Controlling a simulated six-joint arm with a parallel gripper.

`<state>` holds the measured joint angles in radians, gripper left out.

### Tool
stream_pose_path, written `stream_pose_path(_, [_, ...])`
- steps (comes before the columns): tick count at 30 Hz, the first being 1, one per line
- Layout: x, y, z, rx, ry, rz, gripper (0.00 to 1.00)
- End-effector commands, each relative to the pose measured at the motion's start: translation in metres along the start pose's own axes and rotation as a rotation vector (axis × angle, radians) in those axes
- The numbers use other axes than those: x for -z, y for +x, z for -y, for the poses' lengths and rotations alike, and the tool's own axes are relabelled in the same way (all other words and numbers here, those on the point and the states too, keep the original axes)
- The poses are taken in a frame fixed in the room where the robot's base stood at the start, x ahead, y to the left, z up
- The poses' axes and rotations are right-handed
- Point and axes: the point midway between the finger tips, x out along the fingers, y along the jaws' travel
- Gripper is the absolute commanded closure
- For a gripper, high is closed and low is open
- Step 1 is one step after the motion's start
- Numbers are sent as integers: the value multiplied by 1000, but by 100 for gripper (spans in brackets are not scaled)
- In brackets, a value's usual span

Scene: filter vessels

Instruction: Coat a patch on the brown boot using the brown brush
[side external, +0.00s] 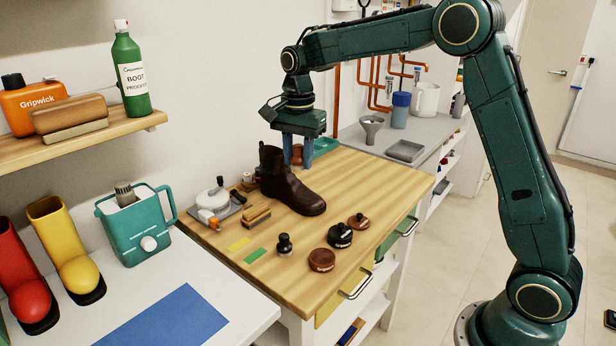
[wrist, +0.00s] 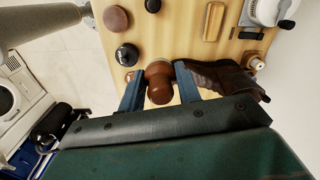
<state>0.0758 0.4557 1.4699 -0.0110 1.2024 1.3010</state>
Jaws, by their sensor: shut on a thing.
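The brown boot (side external: 290,184) stands upright on the wooden bench, toe toward the front right in the side view. It also shows in the wrist view (wrist: 225,80), just right of my fingers. My gripper (side external: 296,156) is behind the boot shaft in the side view, pointing down. Its blue fingers are shut on the brown brush (wrist: 158,82), whose rounded brown handle shows between them in the wrist view. A bit of the brush shows in the side view (side external: 297,154). Its lower end is hidden, so I cannot tell whether it touches anything.
A brown tin (side external: 321,260), a black tin (side external: 340,235), a small brown round piece (side external: 358,221) and a dark knobbed brush (side external: 285,244) stand on the front of the bench. A wooden brush (side external: 256,216) lies left of the boot. A teal tray (side external: 326,146) is behind.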

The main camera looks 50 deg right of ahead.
Motion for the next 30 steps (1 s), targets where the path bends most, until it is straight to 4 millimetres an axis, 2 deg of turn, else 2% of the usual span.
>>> stream_pose_path(8, [-1, 2, -1, 0, 0, 0, 85])
stream_pose_path(14, [-7, 13, -8, -2, -1, 1, 85])
stream_pose_path(20, [-20, 36, -24, -3, -1, 1, 85])
stream_pose_path(30, [-46, 82, -66, -4, -1, 1, 85])
